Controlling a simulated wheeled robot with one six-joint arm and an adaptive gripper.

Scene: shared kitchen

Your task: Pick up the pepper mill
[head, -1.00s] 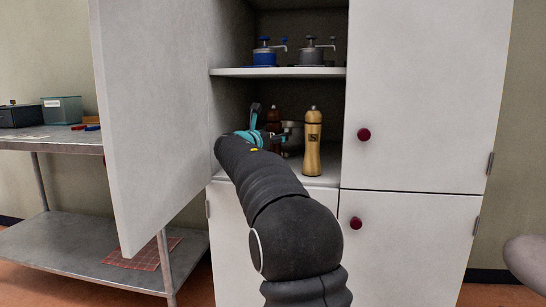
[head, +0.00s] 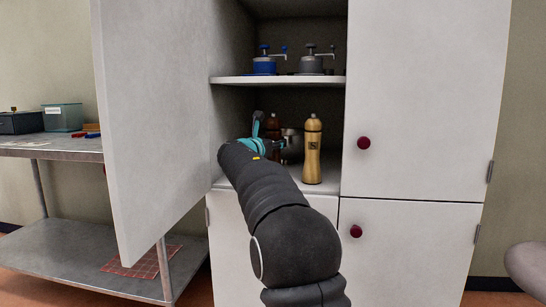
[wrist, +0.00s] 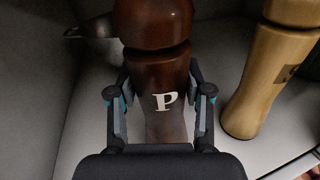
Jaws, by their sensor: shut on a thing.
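The pepper mill is dark brown wood with a white letter P; it stands upright on the middle shelf in the head view (head: 273,124) and fills the centre of the wrist view (wrist: 158,65). My gripper (wrist: 160,92) has one finger on each side of its body, shut on it below the round top. In the head view my gripper (head: 266,143) and arm hide the lower part of the mill. I cannot tell whether its base touches the shelf.
A light wooden mill (head: 312,150) stands close on the right, also in the wrist view (wrist: 268,75). A metal vessel (head: 291,144) is behind. The open cabinet door (head: 155,130) is left of my arm.

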